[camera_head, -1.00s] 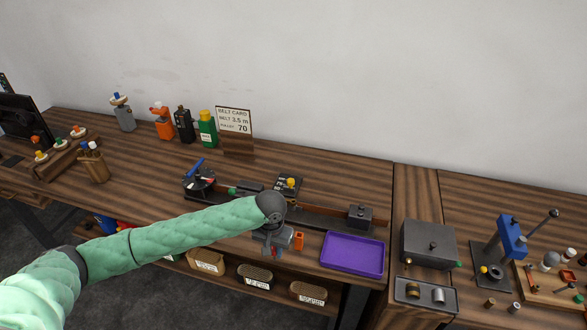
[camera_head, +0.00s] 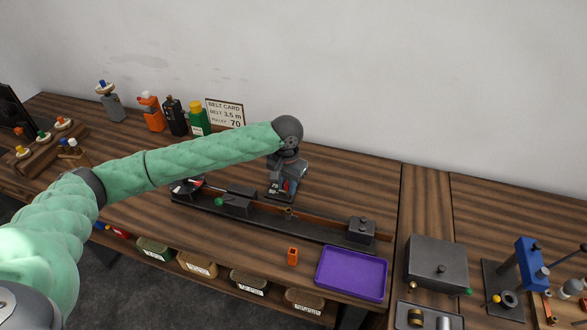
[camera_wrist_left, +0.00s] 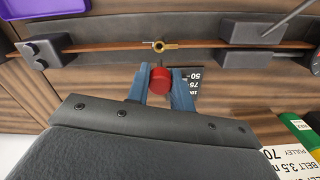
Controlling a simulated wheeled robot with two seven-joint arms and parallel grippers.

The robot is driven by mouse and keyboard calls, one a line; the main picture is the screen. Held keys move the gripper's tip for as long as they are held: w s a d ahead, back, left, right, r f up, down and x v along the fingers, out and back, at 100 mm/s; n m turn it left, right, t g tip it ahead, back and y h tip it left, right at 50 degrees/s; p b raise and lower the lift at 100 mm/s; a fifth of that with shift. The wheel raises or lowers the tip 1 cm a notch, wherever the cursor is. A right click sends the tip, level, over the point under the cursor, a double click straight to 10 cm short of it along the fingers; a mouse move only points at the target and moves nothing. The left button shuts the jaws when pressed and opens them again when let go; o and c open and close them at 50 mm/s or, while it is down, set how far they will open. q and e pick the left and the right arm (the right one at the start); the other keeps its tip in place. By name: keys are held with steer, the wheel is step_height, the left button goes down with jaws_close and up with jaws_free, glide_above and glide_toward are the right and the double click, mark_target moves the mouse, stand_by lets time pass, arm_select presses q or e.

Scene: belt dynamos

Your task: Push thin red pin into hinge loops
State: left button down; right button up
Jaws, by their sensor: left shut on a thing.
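My left gripper (camera_head: 284,192) is over the bench just behind the belt rail. In the left wrist view its blue fingers (camera_wrist_left: 168,95) are shut on the red pin (camera_wrist_left: 160,79), whose round red head faces the camera. The pin's thin shank is mostly hidden. The brass hinge loops (camera_wrist_left: 160,46) sit at the middle of the brown belt (camera_wrist_left: 110,46), a little beyond the pin in that view and apart from it. The loops also show small in the head view (camera_head: 289,212). My right gripper is not in view.
Dark clamp blocks (camera_head: 361,230) hold the belt on the long rail. Bottles (camera_head: 174,115) and the belt card (camera_head: 225,112) stand behind. A grey box (camera_head: 437,263) is at right.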

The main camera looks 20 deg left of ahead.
mark_target(288, 196)
arm_select(q)
steer(key=shift+w+r, duration=0.1)
steer(key=shift+w, duration=0.15)
steer(key=shift+s+r, duration=0.4)
steer(key=shift+s, duration=0.05)
steer(key=shift+w+f, duration=0.3)
steer(key=shift+f, duration=0.15)
steer(key=shift+s+f, duration=0.2)
steer(key=shift+f, duration=0.45)
step_height(288, 196, down, 2)
steer(key=shift+w+f+b, duration=0.1)
steer(key=shift+b, duration=0.25)
steer(key=shift+f, duration=0.85)
steer(key=shift+p, duration=0.35)
steer(key=shift+f+b, duration=0.3)
steer(key=shift+f, duration=1.85)
stand_by(0.4)
